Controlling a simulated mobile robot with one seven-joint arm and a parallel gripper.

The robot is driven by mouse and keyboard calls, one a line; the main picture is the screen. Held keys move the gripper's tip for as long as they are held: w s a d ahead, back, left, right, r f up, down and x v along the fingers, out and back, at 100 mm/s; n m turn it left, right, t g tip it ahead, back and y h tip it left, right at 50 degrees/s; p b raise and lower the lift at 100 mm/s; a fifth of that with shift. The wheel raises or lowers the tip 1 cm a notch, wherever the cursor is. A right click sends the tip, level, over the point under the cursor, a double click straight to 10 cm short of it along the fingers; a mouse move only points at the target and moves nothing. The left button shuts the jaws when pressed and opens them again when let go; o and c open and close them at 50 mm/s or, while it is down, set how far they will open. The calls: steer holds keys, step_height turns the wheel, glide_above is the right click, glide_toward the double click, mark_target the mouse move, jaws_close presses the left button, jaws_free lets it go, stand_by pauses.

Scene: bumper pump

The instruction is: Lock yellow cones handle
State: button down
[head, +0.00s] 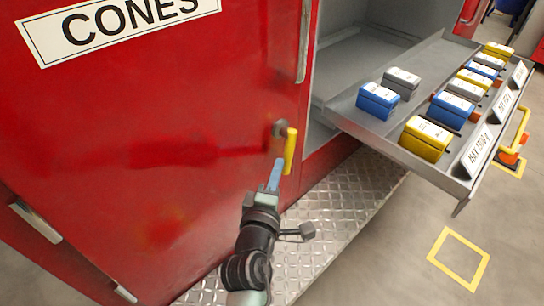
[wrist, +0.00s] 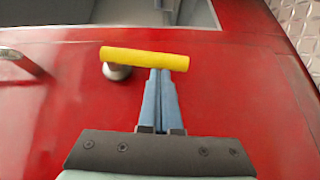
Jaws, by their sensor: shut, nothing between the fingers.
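The yellow handle (head: 290,151) is on the red door marked CONES (head: 130,150), near the door's right edge. In the head view it hangs close to upright from a round grey mount (head: 279,129). In the wrist view the yellow handle (wrist: 145,59) lies across the picture, with its metal mount (wrist: 116,72) under its left end. My gripper (head: 277,163) is shut and empty, just below and left of the handle. In the wrist view my gripper's fingertips (wrist: 160,72) are together at the handle's right part. I cannot tell whether they touch it.
An open tray (head: 345,100) with yellow, blue and grey boxes juts out at the right. A diamond-plate step (head: 330,225) runs below the door. A metal bar handle (head: 304,40) is on the door's upper right edge. Floor with a yellow square (head: 459,256) is clear at lower right.

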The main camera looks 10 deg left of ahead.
steer(key=b, duration=0.1)
steer(key=f+t+b, duration=0.1)
steer(key=b, duration=0.1)
steer(key=shift+w+d+n+b, duration=0.2)
steer(key=shift+w+n+b, duration=0.1)
steer(key=shift+w+n, duration=0.1)
steer(key=shift+r+t, duration=0.2)
steer(key=shift+t, duration=0.1)
